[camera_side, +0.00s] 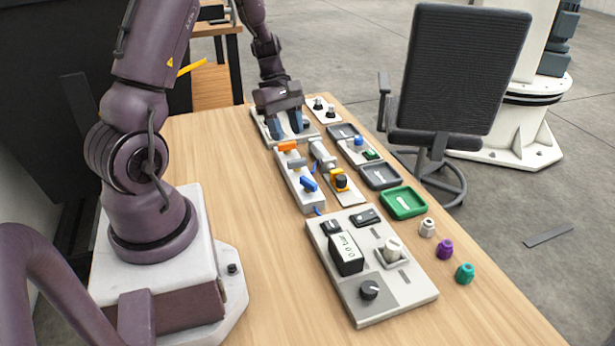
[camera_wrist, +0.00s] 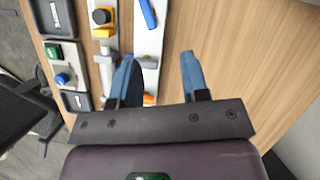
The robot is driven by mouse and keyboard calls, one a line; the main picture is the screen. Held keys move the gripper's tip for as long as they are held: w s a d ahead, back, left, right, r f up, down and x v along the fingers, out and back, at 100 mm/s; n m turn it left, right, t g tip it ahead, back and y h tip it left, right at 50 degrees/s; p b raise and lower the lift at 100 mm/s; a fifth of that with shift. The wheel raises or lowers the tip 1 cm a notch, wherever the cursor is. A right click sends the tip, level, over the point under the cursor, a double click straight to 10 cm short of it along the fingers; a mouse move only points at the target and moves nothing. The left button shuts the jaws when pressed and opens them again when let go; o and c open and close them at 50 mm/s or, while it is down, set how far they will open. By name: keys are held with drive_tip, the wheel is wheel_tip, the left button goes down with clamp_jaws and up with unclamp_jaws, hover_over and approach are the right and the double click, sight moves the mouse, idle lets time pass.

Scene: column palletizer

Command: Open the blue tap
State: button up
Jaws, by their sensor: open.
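The blue tap (camera_side: 309,183) has a short blue lever and sits at the near end of a white block (camera_side: 293,174) on the table. My gripper (camera_side: 286,128) is open and empty, pointing down beyond the orange tap and apart from the blue tap. Its blue fingers (camera_wrist: 157,60) are spread in the wrist view.
A grey fitting with a yellow-and-black knob (camera_side: 340,180) stands close right of the block. A meter panel (camera_side: 370,265) is nearer, with a green tray (camera_side: 404,202) and several small caps to the right. Bare table lies left of the block. A chair (camera_side: 450,90) stands beyond the table.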

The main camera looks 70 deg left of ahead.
sight(308, 180)
drive_tip(key=shift+n, duration=0.8)
drive_tip(key=x, duration=0.4)
drive_tip(key=w+x, duration=0.1)
drive_tip(key=x, duration=0.7)
drive_tip(key=shift+w, duration=0.45)
clamp_jaws()
